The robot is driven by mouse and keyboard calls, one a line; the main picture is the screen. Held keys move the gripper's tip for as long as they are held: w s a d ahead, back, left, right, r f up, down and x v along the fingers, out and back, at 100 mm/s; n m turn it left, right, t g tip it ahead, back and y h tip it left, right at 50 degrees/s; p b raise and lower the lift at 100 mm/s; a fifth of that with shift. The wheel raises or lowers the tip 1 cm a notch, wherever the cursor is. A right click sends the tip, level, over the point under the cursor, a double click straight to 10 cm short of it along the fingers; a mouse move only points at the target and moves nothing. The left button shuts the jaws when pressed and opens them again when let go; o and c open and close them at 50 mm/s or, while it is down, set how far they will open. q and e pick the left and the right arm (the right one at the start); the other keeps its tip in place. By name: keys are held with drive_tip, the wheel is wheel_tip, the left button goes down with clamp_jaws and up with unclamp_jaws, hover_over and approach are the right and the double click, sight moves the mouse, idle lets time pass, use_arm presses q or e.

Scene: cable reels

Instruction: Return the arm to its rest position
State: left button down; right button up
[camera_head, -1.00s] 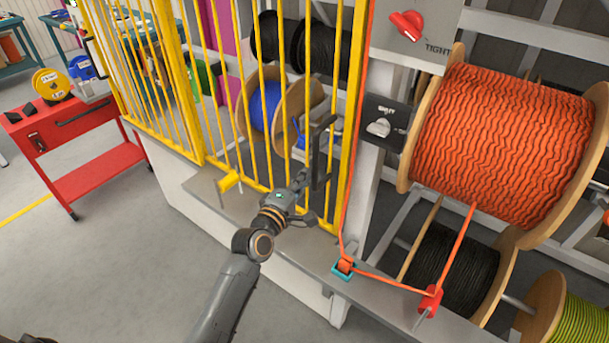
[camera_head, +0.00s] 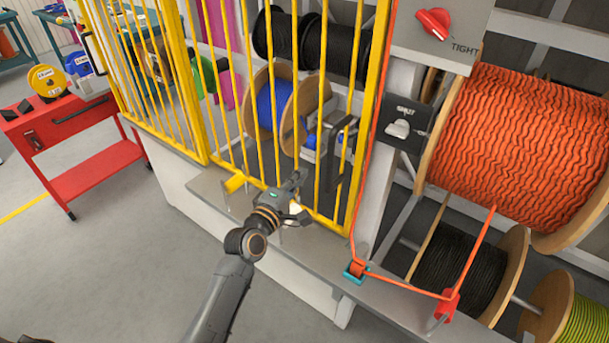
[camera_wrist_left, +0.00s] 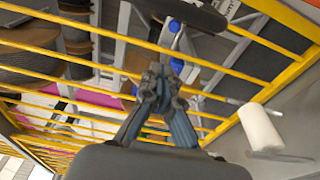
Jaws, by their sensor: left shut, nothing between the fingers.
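My left arm comes up from the bottom of the head view. My left gripper (camera_head: 294,205) is in front of the lower part of the yellow barred guard (camera_head: 207,120), above the grey ledge. In the left wrist view the two fingers (camera_wrist_left: 160,85) are together, with nothing held between them. The yellow bars (camera_wrist_left: 215,70) run across behind them there. In the head view the fingers are small and partly hard to make out. My right gripper does not show.
Behind the guard are a blue cable reel (camera_head: 268,105) and black reels (camera_head: 315,45). To the right are a large orange reel (camera_head: 520,145) and a control box with a switch (camera_head: 398,128). Orange cable passes a teal guide (camera_head: 355,272). A red cart (camera_head: 70,140) stands left; open floor lies between.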

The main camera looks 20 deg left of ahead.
use_arm(q)
drive_tip(key=shift+d+b+v, duration=0.8)
drive_tip(key=shift+d+v, duration=0.05)
drive_tip(key=shift+v, duration=3.2)
drive_tip(key=s+f+m+g+y, duration=0.1)
drive_tip(key=s+f+m+g, duration=0.25)
drive_tip(key=f, duration=0.95)
drive_tip(key=s+f+m+g+b, duration=0.15)
drive_tip(key=s+f, duration=0.35)
drive_tip(key=f, duration=0.8)
drive_tip(key=s+f+m+g+y, duration=0.1)
drive_tip(key=s+f+m+g, duration=0.25)
drive_tip(key=f, duration=0.95)
drive_tip(key=s+a+f+m+g, duration=0.1)
drive_tip(key=s+f+m+g, duration=0.1)
drive_tip(key=s+f, duration=0.5)
drive_tip(key=s+a+f+m+g+y, duration=0.1)
drive_tip(key=s+f, duration=0.6)
drive_tip(key=s, duration=0.9)
drive_tip(key=s+a+f+m+g+b, duration=0.1)
drive_tip(key=s+f+m+g, duration=0.4)
drive_tip(key=s, duration=0.7)
wheel_tip(320, 180, down, 2)
drive_tip(key=shift+a+f+m+y, duration=0.1)
drive_tip(key=shift+a+m+y, duration=0.3)
drive_tip(key=shift+a+m, duration=0.45)
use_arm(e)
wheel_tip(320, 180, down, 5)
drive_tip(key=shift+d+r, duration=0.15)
